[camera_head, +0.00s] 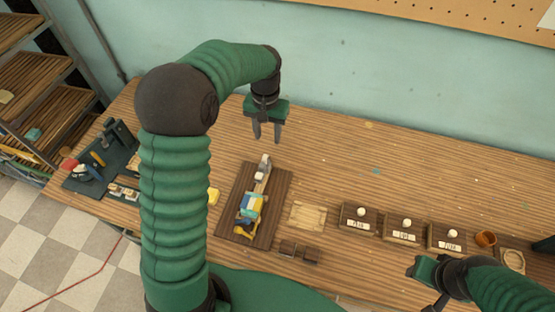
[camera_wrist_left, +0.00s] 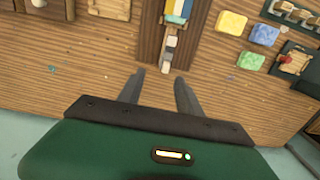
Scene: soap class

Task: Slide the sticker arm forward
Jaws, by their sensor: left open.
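The sticker arm (camera_head: 261,176) looks like a pale grey slider at the far end of a device on a dark wooden board (camera_head: 281,190). A blue, yellow and white block (camera_head: 252,206) sits nearer on the same board. My left gripper (camera_head: 267,136) is open and empty above the table, beyond the far end of the board. In the left wrist view the gripper's two fingers (camera_wrist_left: 159,88) are spread apart, with the sticker arm (camera_wrist_left: 169,50) just past them, not touching. My right gripper (camera_head: 425,280) is at the lower right; its fingers are not clear.
Wooden blocks with white knobs and labels (camera_head: 405,230) stand in a row at the right. A pale square tray (camera_head: 308,215) lies beside the board. Yellow, green and blue soaps (camera_wrist_left: 264,34) show in the left wrist view. The table's far side is clear.

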